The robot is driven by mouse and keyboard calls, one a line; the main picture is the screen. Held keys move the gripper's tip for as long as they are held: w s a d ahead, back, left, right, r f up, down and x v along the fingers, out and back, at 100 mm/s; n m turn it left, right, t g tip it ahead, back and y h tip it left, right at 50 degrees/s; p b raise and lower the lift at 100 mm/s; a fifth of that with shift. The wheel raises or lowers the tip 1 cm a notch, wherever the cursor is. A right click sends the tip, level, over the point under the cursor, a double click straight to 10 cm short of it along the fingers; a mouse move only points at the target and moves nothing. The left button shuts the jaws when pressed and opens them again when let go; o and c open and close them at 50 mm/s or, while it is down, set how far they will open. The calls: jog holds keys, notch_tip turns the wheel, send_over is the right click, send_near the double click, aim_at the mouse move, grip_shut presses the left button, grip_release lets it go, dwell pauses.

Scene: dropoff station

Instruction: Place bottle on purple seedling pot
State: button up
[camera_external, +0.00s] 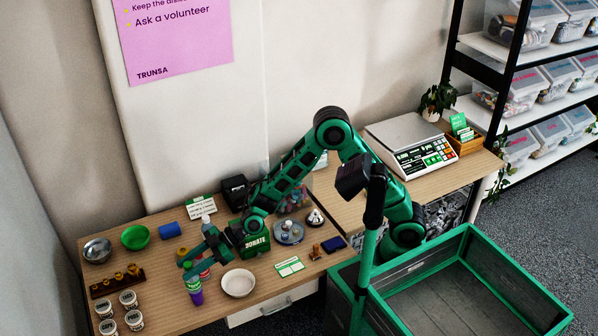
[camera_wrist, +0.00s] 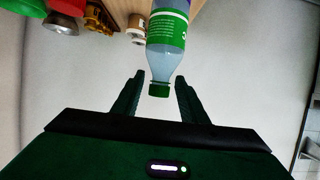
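A bottle (camera_wrist: 165,62) with a green cap and a green label shows in the wrist view, its cap end towards my gripper. The bottle appears to rest on the pot. My gripper (camera_wrist: 158,84) is open, with a finger on each side of the cap and visible gaps to both.
A white bowl (camera_external: 238,283) stands right of the pot. Several labelled tins (camera_external: 128,299) and a weight rack (camera_external: 117,281) stand to the left. A green bowl (camera_external: 135,237) and metal bowl (camera_external: 97,250) are behind. A green donation box (camera_external: 252,240) is behind right.

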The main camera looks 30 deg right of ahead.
jog(key=v, duration=0.8)
jog(key=w+d+m+t+h, duration=0.25)
jog(key=w+d, duration=0.45)
jog(key=d, duration=0.4)
jog(key=w+d+m+t+h, duration=0.1)
jog(key=w+d+m+h, duration=0.2)
jog(key=w+d, duration=0.65)
jog(key=w+d+m+t+h, duration=0.15)
jog(key=w+d, duration=0.35)
jog(key=d, duration=0.9)
jog(key=s+d+m+h, duration=0.2)
jog(key=d+m+h, duration=0.35)
jog(key=d, duration=1.45)
jog(key=s+d+r+m+g+h, duration=0.1)
jog(key=s+d+m+g+h, duration=0.15)
jog(key=s+d+m, duration=0.85)
jog(key=s+d+g+y, duration=0.1)
jog(key=s+d+g, duration=0.1)
jog(key=s+d, duration=0.7)
jog(key=s+m, duration=0.1)
jog(key=s, duration=0.3)
jog(key=shift+d+r+y, duration=0.2)
jog(key=shift+d+y, duration=0.1)
jog(key=shift+d, duration=0.05)
